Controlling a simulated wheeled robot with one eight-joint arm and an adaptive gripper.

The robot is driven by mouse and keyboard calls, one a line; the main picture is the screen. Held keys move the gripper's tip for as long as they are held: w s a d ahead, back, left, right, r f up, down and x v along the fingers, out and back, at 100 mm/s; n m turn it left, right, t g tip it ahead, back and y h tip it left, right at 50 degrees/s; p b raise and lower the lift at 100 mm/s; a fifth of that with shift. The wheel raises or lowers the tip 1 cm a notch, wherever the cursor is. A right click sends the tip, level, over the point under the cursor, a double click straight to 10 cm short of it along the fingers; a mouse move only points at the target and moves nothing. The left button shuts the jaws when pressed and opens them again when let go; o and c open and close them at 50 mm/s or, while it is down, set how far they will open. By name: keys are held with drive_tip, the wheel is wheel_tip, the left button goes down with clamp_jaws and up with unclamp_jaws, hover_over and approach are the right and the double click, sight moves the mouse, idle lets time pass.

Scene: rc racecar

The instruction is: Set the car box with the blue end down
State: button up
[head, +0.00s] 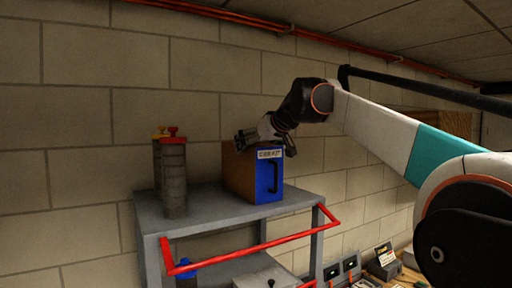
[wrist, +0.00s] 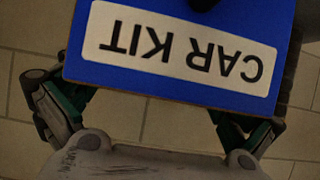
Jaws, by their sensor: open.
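The car box (head: 239,174) stands on the top of a grey cart. It has brown sides. Its blue end (head: 263,180) faces the head camera and is vertical, with a white label near the top and a black handle below. In the wrist view the blue end (wrist: 75,60) fills the upper middle, with its CAR KIT label upside down. My gripper (head: 267,143) is at the top of the box, reaching in from the right. In the wrist view my gripper (wrist: 155,112) is open, with a finger on each side of the box; contact cannot be told.
The grey cart (head: 200,222) has a red rail (head: 255,247) along its front. Two dark cylinders (head: 173,178) with red and yellow tops stand left of the box. A block wall (head: 80,120) is behind. A low bench with devices (head: 385,258) is at lower right.

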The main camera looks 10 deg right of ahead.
drive_tip(key=b+v, duration=0.1)
drive_tip(key=v, duration=1.1)
